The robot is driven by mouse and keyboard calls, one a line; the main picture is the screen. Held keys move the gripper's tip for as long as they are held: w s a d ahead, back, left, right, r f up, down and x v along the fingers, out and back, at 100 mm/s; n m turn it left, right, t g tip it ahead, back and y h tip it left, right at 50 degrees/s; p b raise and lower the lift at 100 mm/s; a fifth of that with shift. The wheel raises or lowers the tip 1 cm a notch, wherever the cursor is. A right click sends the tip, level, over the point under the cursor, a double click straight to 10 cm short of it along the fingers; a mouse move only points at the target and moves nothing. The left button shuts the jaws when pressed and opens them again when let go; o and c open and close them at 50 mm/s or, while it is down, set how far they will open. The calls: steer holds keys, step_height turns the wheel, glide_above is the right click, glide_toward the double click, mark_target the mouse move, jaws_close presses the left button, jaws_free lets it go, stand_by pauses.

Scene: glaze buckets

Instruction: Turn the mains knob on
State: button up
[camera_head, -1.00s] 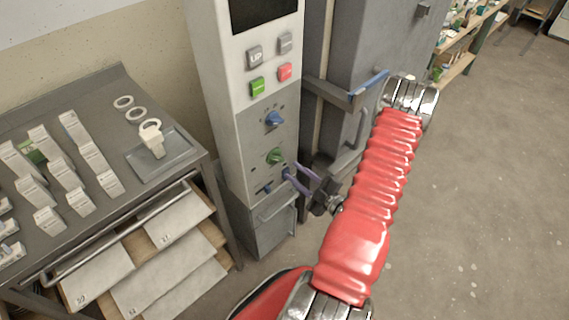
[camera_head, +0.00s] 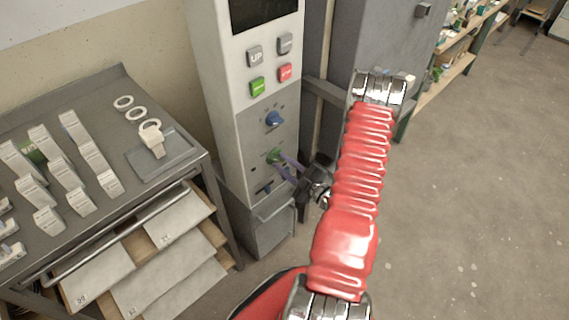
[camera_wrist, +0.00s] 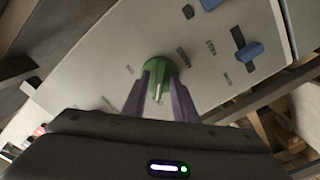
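A green round knob (camera_head: 274,156) sits on the grey lower panel of the upright control box, below a blue knob (camera_head: 274,119). In the wrist view the green knob (camera_wrist: 160,70) shows a pale pointer mark. My gripper (camera_head: 279,163) has purple fingers that stand apart, with their tips at the green knob. In the wrist view my gripper (camera_wrist: 162,74) has one finger on each side of the knob's middle and a gap between them. Whether the fingers press on it I cannot tell. A blue switch (camera_wrist: 250,52) is nearby. The small labels are too blurred to read surely.
Grey, green and red buttons (camera_head: 285,72) and a dark screen (camera_head: 262,12) are higher on the box. A grey cabinet (camera_head: 375,45) stands close on the right. A cart (camera_head: 118,85) with small white blocks is at left. Open floor (camera_head: 475,180) lies to the right.

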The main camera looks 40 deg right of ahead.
jaws_close()
steer(key=shift+d, duration=0.1)
steer(key=shift+m, duration=0.4)
steer(key=m, duration=0.7)
steer(key=shift+a+m, duration=0.2)
steer(key=shift+m, duration=0.1)
steer(key=m, duration=0.5)
steer(key=shift+m, duration=2.4)
steer(key=shift+d, duration=0.1)
